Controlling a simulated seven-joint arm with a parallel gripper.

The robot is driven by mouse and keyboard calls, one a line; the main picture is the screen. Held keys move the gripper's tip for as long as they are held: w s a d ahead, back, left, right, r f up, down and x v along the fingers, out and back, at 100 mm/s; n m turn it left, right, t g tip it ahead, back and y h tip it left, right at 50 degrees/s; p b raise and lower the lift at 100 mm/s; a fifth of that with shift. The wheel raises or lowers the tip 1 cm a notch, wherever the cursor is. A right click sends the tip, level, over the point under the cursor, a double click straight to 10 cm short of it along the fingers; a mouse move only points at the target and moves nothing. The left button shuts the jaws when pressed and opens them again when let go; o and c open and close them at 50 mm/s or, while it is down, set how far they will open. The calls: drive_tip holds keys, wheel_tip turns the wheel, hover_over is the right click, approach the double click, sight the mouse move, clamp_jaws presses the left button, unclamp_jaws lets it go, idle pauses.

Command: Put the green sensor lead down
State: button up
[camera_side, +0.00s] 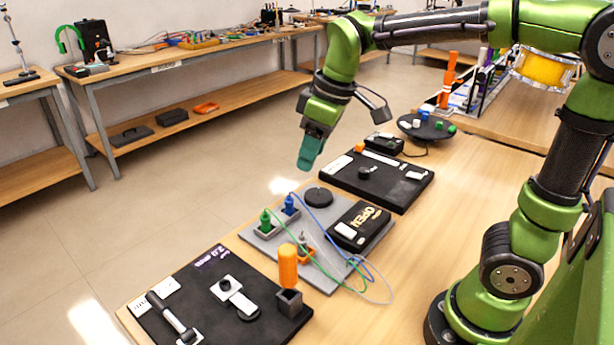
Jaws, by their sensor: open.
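The green sensor lead's plug (265,221) stands upright at a small socket block on the left part of the grey pad (318,275). Its thin green cable runs right across the pad, partly tangled in view with the blue and white cables. My gripper (308,166) is up in the air above and behind the grey pad, pointing down, well apart from the green plug. Its teal fingers are open and nothing shows between them.
The blue plug (290,205) stands right beside the green one. A black box marked OPEN (360,227) and a round black disc (318,197) are on the grey pad. Black boards lie in front (180,290) and behind (400,187). An orange cylinder (288,265) stands upright at the front.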

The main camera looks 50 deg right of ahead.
drive_tip(key=s+f+m+t+y, duration=0.1)
drive_tip(key=s+m+t, duration=0.3)
drive_tip(key=s+m, duration=0.4)
drive_tip(key=s+f, duration=0.1)
drive_tip(key=s, duration=0.2)
drive_tip(key=shift+s, duration=0.2)
drive_tip(key=shift+o, duration=0.5)
drive_tip(key=shift+r, duration=0.1)
